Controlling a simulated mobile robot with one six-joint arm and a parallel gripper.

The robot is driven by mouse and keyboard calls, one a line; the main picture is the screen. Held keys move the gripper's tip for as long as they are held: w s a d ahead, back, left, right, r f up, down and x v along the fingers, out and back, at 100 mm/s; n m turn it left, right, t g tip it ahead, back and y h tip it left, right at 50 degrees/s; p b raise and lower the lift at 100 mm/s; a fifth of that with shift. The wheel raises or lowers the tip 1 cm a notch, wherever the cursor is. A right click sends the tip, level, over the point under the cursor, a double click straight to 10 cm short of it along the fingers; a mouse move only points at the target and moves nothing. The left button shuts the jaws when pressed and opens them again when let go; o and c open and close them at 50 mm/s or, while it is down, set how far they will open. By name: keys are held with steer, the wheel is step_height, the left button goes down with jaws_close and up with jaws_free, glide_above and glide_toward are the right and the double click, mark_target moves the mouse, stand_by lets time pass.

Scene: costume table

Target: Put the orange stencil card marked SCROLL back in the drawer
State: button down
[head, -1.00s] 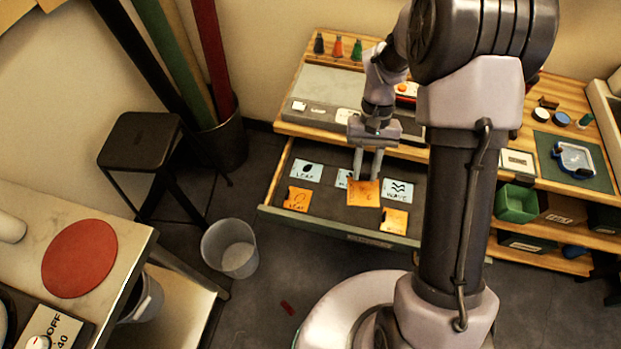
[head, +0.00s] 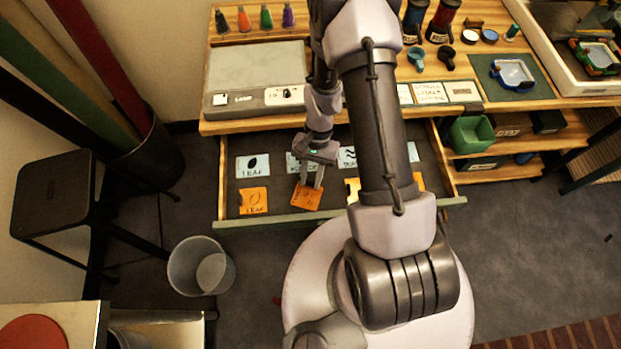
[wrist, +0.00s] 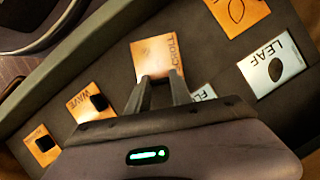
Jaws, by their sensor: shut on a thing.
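The orange SCROLL stencil card (head: 307,196) is held at the tips of my gripper (head: 310,183), over the open drawer (head: 290,217) near its front edge. In the wrist view the fingers (wrist: 160,82) are shut on the near edge of the card (wrist: 157,55), and its SCROLL lettering is partly readable. I cannot tell whether the card touches the drawer floor. An orange LEAF card (head: 254,201) lies to its left. Behind it a blue card (head: 296,162) is partly hidden by the gripper. An orange WAVE card (wrist: 90,102) shows in the wrist view.
A blue LEAF card (head: 252,165) and a blue WAVE card (head: 347,156) lie in the drawer's back row. My arm hides part of the drawer's right side. The worktop (head: 256,122) overhangs the drawer's back. A bin (head: 200,266) and stool (head: 52,195) stand left.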

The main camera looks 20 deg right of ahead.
steer(key=c, duration=1.1)
jaws_free()
steer(key=shift+c, duration=0.2)
steer(key=shift+r, duration=0.1)
steer(key=w+r+n+t+h+p, duration=0.1)
steer(key=w+r+t+p, duration=0.15)
steer(key=r, duration=1.15)
steer(key=w+r+t+p, duration=0.1)
steer(key=w+r+p, duration=0.15)
steer(key=r, duration=1.05)
steer(key=s+a+r+n+t, duration=0.1)
steer(key=s+a+r+t, duration=0.2)
steer(key=s+r, duration=0.3)
steer(key=s+a+r+n+t, duration=0.1)
steer(key=s+a+r+t, duration=0.2)
steer(key=s+r, duration=0.4)
step_height(320, 180, up, 3)
steer(key=shift+s+r+n, duration=0.2)
steer(key=shift+n, duration=0.2)
